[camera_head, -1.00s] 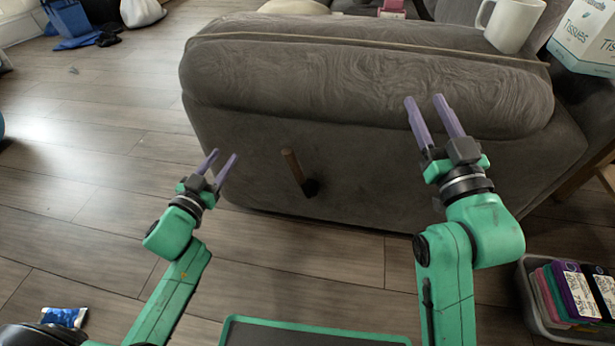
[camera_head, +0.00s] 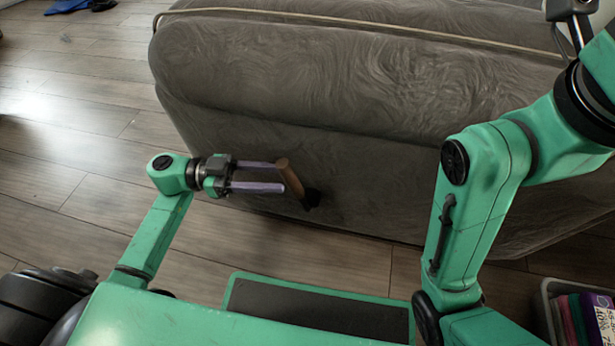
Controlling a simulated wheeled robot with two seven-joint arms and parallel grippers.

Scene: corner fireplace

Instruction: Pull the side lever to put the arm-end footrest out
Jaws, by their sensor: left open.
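The side lever (camera_head: 291,180) is a short brown wooden handle on a dark pivot. It sticks out of the side of the grey upholstered sofa arm (camera_head: 360,65) and tilts up to the left. My left gripper (camera_head: 280,177) points right, with its two purple fingers apart. The fingertips are at the lever, one near its top and one lower. I cannot tell whether they touch it. My right arm (camera_head: 483,170) rises on the right, and its gripper fingers are outside the picture. No extended footrest shows.
Wooden floor (camera_head: 75,150) lies open to the left of the sofa arm. A grey bin (camera_head: 548,300) with colourful cases stands at the lower right. A blue item (camera_head: 70,5) lies at the upper left. My green base is close below the lever.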

